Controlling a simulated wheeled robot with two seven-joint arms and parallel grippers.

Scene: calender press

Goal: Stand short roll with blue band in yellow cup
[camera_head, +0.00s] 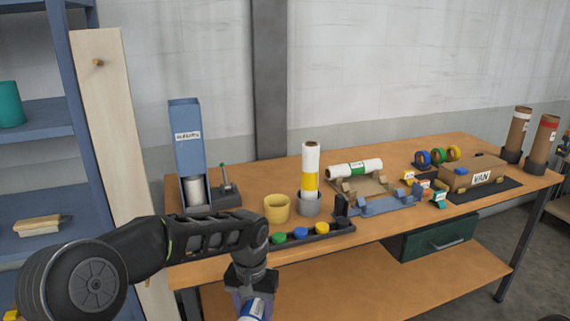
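The yellow cup (277,209) stands upright and looks empty on the wooden bench, near its front edge. My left arm comes in from the left, and my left gripper (252,293) points down in front of the bench, below and left of the cup. It is shut on a short white roll with a blue band (252,309). The roll's lower part is cut off by the bottom edge of the picture. My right gripper is not in view.
A white roll with a yellow band (310,172) stands in a grey cup (309,204) right of the yellow cup. A black tray of coloured caps (312,235) lies in front. A blue dispenser (188,153) stands left. A green-banded roll (355,168) lies behind.

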